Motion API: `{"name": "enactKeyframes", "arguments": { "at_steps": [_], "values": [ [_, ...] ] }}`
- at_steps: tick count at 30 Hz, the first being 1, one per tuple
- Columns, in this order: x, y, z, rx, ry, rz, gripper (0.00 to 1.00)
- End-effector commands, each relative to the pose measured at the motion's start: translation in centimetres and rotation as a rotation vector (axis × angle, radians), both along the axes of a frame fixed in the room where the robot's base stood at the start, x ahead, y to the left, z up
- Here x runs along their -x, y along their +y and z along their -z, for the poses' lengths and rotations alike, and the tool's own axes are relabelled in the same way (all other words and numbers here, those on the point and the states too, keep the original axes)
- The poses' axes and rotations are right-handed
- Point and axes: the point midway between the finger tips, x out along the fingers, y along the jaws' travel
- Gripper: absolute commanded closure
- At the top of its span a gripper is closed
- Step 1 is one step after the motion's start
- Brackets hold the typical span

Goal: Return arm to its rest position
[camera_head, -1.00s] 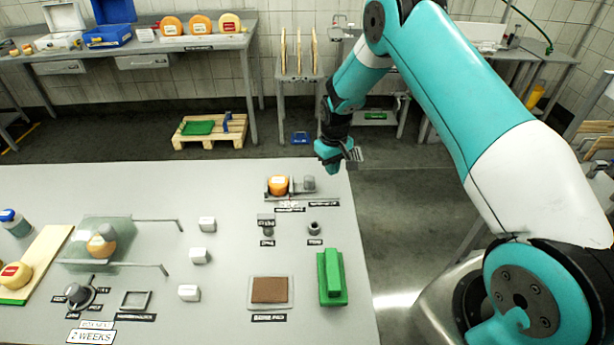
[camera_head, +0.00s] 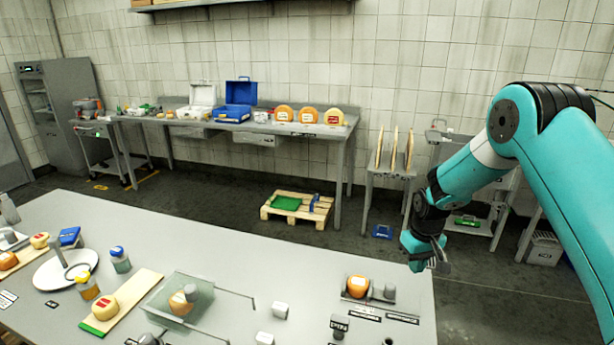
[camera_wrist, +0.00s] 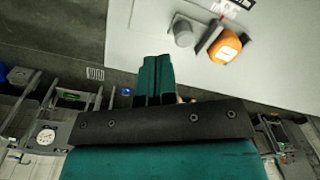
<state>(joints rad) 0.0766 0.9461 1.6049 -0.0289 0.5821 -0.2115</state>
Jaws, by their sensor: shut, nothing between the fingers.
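My gripper (camera_head: 436,264) hangs at the end of my teal arm, past the right end of the grey worktable (camera_head: 230,262) in the head view. In the wrist view its teal fingers (camera_wrist: 154,78) are together with nothing between them. The gripper is apart from the table and its objects. An orange cheese wheel (camera_head: 357,286) stands beside a grey cylinder (camera_head: 389,291) near the table's right end. The wrist view also shows this orange cheese (camera_wrist: 226,47) and the cylinder (camera_wrist: 183,32).
The worktable also holds white blocks (camera_head: 280,310), a clear guard (camera_head: 180,295) over a cheese, and a cheese on a board (camera_head: 140,287). Behind are a pallet (camera_head: 297,208), a back bench (camera_head: 345,128) with cheese wheels, and a rack of upright boards (camera_head: 394,150). Open floor lies between.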

Motion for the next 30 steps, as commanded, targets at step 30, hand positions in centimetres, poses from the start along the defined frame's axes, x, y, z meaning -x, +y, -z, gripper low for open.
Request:
{"name": "enactKeyframes", "arguments": {
  "at_steps": [30],
  "values": [
    [34.0,17.8,-20.8,-0.334,-0.079,-0.463,1.00]
  ]
}}
